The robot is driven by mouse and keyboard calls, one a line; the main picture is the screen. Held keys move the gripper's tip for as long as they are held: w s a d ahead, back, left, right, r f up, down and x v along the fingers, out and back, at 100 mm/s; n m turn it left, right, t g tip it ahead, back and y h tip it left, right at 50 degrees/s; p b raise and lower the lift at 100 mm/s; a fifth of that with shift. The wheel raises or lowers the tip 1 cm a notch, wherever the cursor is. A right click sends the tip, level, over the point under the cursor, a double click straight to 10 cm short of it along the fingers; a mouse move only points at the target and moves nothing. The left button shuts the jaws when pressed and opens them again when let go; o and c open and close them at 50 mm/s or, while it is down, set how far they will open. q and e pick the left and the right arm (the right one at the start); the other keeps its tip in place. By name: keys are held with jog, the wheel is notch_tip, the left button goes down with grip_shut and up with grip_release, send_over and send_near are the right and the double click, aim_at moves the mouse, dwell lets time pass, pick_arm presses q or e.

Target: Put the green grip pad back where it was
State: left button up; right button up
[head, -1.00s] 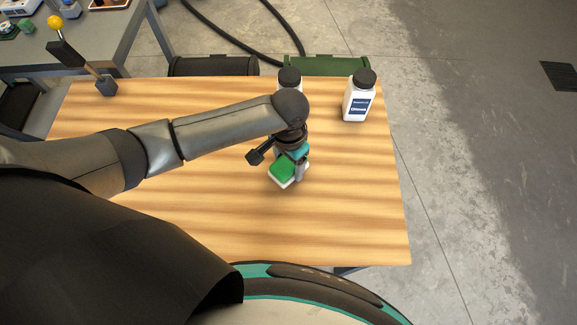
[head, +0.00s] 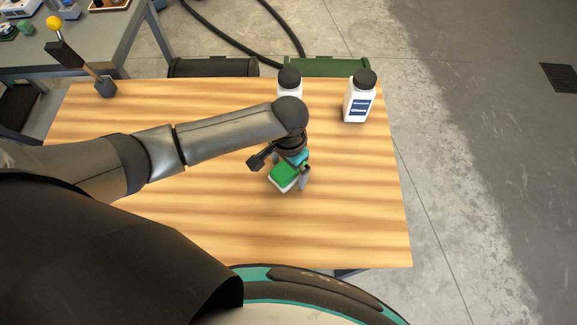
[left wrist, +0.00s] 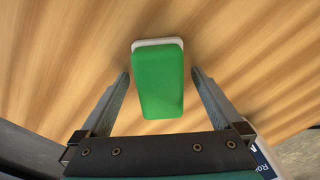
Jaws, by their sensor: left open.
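The green grip pad (head: 284,174), with a white base, lies on the wooden table (head: 200,225) near its middle. My left gripper (head: 290,178) is open over the pad, fingers pointing down. In the left wrist view the pad (left wrist: 158,85) sits between the two spread fingers of the left gripper (left wrist: 159,85), with a gap on each side. The pad's far end in the head view is partly hidden by the gripper. My right gripper is not in view.
Two white bottles with black caps stand at the table's back: one (head: 358,100) at the right, another (head: 289,84) partly behind my arm. A yellow-knobbed lever (head: 80,57) stands at the back left. The table's front and right are clear.

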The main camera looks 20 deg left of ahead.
pick_arm(q)
notch_tip(320, 180, up, 11)
jog(key=p, duration=0.3)
jog(key=shift+r+p, duration=0.2)
jog(key=shift+p, duration=0.1)
jog(key=shift+r, duration=0.45)
